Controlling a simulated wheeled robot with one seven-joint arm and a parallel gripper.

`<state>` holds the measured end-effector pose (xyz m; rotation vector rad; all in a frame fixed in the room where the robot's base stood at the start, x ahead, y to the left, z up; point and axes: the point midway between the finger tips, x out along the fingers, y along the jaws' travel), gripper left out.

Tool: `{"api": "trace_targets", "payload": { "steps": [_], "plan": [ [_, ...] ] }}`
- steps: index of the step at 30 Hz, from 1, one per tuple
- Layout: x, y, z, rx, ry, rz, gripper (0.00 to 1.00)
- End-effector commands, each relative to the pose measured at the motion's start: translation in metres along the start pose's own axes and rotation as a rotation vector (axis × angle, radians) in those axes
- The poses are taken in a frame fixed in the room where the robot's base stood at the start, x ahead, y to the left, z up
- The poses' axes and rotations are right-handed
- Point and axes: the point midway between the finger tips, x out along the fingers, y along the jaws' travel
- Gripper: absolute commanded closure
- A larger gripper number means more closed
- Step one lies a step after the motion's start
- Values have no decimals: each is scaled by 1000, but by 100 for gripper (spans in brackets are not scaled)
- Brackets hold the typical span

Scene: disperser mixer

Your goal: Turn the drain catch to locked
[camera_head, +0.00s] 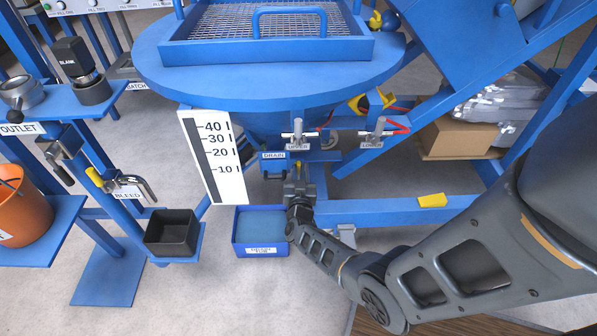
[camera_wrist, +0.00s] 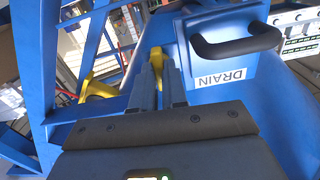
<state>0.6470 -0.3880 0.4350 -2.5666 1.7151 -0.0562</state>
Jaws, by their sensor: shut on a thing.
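The blue DRAIN plate (camera_wrist: 222,60) with a black handle (camera_wrist: 237,42) shows at the upper right of the wrist view. Beside it, a yellow piece (camera_wrist: 157,58), which looks like the drain catch, sits between the fingertips of my gripper (camera_wrist: 158,75). My gripper is shut on it. In the head view my gripper (camera_head: 298,182) is under the vessel, just right of and below the DRAIN label (camera_head: 273,155).
A blue tub (camera_head: 260,248) stands on the floor below left of my gripper. A white level scale (camera_head: 226,185) hangs to the left. A yellow block (camera_head: 432,200) lies on the blue beam at right.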

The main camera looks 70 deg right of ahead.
Motion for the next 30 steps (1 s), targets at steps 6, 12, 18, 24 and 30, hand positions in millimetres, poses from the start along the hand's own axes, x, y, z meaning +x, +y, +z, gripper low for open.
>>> {"api": "trace_targets", "payload": {
  "steps": [6, 12, 18, 24, 30],
  "plan": [
    [-1, 0, 1, -64, -2, -1, 100],
    [-1, 0, 1, -82, -2, -1, 100],
    [-1, 0, 1, -84, -2, -1, 100],
    [-1, 0, 1, -83, -2, -1, 80],
    [0, 0, 1, -82, -1, 0, 62]
  ]
}}
